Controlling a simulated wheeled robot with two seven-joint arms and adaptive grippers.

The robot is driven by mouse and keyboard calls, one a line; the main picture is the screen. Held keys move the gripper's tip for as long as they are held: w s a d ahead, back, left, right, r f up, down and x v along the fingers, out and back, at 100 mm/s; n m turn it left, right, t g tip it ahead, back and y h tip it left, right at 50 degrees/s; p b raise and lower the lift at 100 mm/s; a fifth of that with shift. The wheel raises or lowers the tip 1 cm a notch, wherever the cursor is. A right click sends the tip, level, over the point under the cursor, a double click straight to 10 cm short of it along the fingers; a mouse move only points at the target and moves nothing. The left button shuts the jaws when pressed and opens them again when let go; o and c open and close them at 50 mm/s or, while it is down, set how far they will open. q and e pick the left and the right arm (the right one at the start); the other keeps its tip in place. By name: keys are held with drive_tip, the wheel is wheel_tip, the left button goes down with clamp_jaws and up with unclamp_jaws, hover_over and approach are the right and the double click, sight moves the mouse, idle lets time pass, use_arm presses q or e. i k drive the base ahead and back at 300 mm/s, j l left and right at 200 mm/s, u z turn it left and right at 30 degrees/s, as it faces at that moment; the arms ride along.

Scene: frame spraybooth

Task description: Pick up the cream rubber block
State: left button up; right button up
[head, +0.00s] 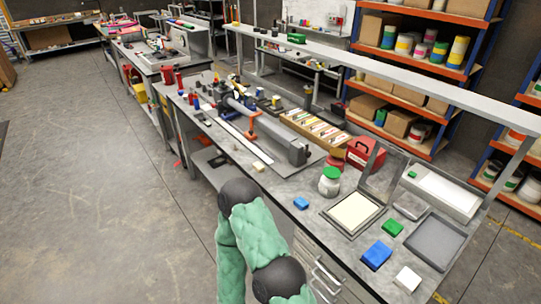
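A small cream block (258,166), likely the cream rubber block, lies on the grey workbench (290,190) close to its front edge. It sits in front of the long grey machine and left of the green-lidded jar. A whiter block (407,279) lies far off at the near right end of the bench. One of my arms, in a green padded sleeve, rises from the bottom middle in front of the bench edge. Neither of my grippers shows in this view.
A green-lidded jar (329,181), a red box (365,153), blue blocks (301,203) (376,255), a green block (392,229), a framed cream panel (353,213) and a grey tray (434,240) occupy the bench's right part. Open floor lies left.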

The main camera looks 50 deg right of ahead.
sight(257, 167)
drive_tip(key=i+z, duration=0.5)
drive_tip(key=i+j+z, duration=0.15)
drive_tip(key=i+z, duration=0.2)
drive_tip(key=z, duration=0.15)
drive_tip(key=i+j+z, duration=0.3)
drive_tip(key=z, duration=0.2)
drive_tip(key=i+j+z, duration=0.45)
drive_tip(key=k, duration=0.05)
